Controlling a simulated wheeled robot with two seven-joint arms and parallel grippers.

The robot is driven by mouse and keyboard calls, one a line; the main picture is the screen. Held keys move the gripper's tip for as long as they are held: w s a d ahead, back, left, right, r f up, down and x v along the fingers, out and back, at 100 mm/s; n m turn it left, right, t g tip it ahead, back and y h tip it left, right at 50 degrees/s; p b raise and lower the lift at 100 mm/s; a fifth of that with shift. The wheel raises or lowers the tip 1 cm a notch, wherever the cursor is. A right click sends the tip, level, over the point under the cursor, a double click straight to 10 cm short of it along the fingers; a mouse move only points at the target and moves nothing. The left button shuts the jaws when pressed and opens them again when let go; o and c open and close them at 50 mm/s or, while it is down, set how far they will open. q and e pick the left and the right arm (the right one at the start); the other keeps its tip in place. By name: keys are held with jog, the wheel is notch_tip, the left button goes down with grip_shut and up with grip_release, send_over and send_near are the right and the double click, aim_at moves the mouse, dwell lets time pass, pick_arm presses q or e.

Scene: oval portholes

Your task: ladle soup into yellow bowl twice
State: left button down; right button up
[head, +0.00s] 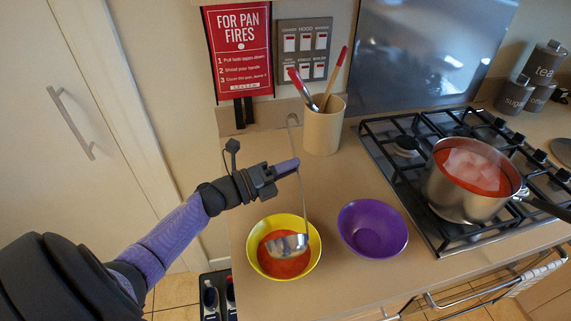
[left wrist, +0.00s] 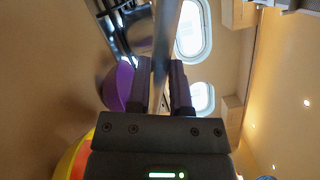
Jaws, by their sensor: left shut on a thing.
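My left gripper (head: 285,168) is shut on the metal handle of the ladle (head: 289,245). The ladle hangs upright, its bowl low inside the yellow bowl (head: 316,254), at or just above the red soup there. The left wrist view shows the ladle handle (left wrist: 165,45) between the two fingers (left wrist: 162,85). Red soup (head: 270,257) lies in the yellow bowl. The pot (head: 453,198) of red soup, with a pale glare on its surface, stands on the hob at the right. My right gripper is not in view.
An empty purple bowl (head: 372,228) stands just right of the yellow bowl. A utensil crock (head: 323,128) stands behind them near the wall. The black gas hob (head: 400,170) fills the right side. Dark canisters (head: 543,72) stand at the back right.

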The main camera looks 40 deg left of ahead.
pick_arm(q)
jog(key=s+d+r+m+h+p, duration=0.25)
jog(key=s+d+r+m, duration=0.6)
jog(key=m, duration=0.45)
notch_tip(320, 180, up, 11)
jog(key=w+m+g+h+p, duration=0.1)
jog(key=m+p, duration=0.1)
jog(key=p, duration=0.4)
jog(key=shift+m+h, duration=0.35)
jog(key=shift+m, duration=0.05)
jog(key=shift+w+f, duration=0.15)
